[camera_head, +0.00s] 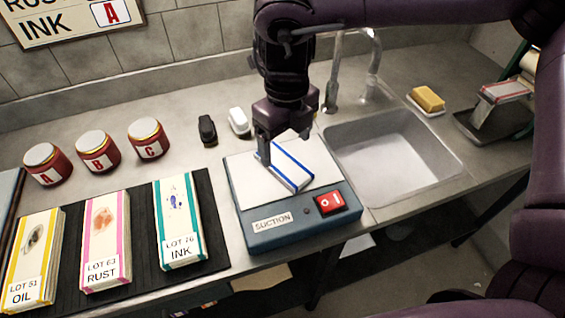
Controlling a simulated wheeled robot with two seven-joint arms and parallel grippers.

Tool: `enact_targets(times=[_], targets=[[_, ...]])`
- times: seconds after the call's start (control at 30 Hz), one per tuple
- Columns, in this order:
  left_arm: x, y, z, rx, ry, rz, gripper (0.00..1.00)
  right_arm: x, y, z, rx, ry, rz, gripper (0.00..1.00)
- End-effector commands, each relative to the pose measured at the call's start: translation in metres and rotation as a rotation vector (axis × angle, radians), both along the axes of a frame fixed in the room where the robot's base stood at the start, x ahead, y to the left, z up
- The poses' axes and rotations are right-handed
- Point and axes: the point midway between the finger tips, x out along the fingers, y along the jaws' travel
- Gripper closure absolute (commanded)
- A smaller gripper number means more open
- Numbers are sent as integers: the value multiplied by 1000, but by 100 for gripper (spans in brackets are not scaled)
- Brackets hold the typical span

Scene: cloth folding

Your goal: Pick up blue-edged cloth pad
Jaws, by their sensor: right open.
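The blue-edged cloth pad (291,172) is white with blue stripes along its long edges. It lies flat and folded on the pale top of the suction box (256,207), at the middle of the counter. My right gripper (284,148) points down right over the pad's far end and is open. One finger shows at the pad's left side; whether the fingers touch the pad I cannot tell. The gripper hides the pad's far end. My left gripper is not in view.
Three striped cloth stacks, oil (36,255), rust (106,240) and ink (179,225), lie on a dark mat at left. Red jars (97,152) stand behind them. The sink (390,165) is at right.

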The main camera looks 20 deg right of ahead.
Motion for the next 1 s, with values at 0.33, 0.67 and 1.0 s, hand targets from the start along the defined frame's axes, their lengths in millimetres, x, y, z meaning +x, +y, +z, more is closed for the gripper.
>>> enact_targets(times=[0.33,0.67,1.0], targets=[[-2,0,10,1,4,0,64,0,-1,-47,0,0,2,20],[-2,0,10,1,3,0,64,0,-1,-58,1,-3,1,20],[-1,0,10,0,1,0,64,0,-1,-58,1,-3,1,62]])
